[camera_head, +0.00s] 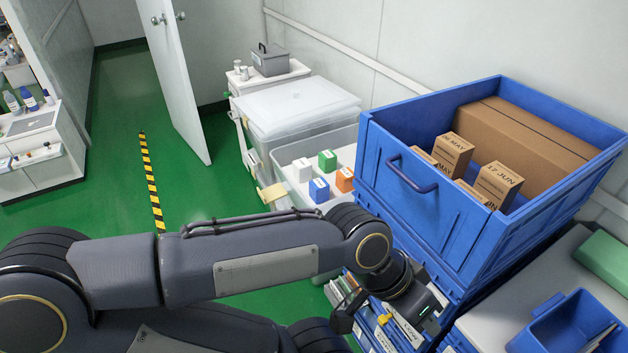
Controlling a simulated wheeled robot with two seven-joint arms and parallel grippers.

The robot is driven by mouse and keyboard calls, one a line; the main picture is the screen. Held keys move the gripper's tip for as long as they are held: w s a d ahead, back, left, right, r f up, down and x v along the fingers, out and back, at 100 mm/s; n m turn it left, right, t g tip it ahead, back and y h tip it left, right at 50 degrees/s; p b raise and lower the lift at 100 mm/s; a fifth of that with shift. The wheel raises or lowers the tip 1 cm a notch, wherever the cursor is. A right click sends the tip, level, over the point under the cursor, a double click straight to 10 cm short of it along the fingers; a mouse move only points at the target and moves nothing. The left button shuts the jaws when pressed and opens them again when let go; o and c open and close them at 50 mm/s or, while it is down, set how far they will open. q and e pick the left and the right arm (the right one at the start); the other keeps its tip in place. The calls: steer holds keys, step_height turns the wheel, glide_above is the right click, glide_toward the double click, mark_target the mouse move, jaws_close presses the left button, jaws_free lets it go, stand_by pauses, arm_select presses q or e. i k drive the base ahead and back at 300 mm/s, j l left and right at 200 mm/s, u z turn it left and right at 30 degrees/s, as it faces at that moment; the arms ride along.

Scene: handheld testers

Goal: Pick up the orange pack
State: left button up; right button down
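The orange pack (345,180) is a small box with a white top. It stands in the white bin (288,152) beside the tall blue crate, partly cut off by the crate's corner. A blue pack (319,191), a green pack (327,161) and a white pack (302,170) stand near it in the bin. My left gripper (385,326) is well below and in front of the orange pack, over blue cases with labels. Its fingers look apart, with nothing seen between them. My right gripper is not in view.
The blue crate (447,217) holds several brown cartons and rises right of the bin. A lidded clear tub (297,104) stands behind the bin. A small blue tray (570,325) and a green block (606,258) are at right.

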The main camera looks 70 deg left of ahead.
mark_target(344, 178)
steer(key=u, duration=2.05)
steer(key=i+j+u, duration=0.1)
steer(key=i+j, duration=0.95)
steer(key=i, duration=0.15)
steer(key=i+j+u, duration=0.15)
steer(key=i+j, duration=0.3)
steer(key=i, duration=0.2)
steer(key=i+l, duration=0.2)
